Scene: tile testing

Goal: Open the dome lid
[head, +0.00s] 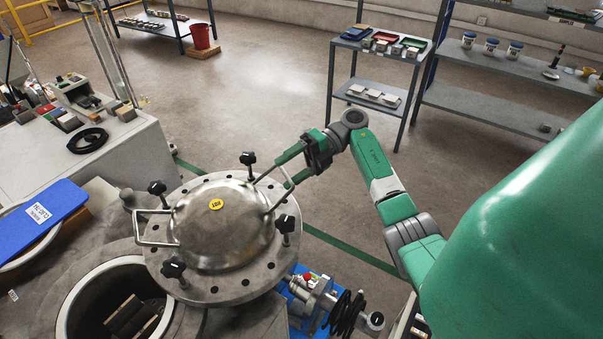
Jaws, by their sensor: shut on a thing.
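The dome lid (205,249) is a shiny metal dome on a wide round flange with bolt holes, with a yellow round label on top. Several black clamp knobs (248,158) stand around its rim. A bare bar handle (154,243) sticks out on its left side. My gripper (284,172) reaches in from the upper right and is shut on the lid's right-side handle. The exact contact of the fingertips is hard to see. An open round vessel mouth (72,309) with dark blocks inside shows below left of the lid. I cannot tell whether the lid touches what is under it.
A grey bench (130,160) with tools and a black cable coil stands at left. A blue pump unit (310,305) sits below right of the lid. Shelves (480,105) stand behind; the floor between is clear.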

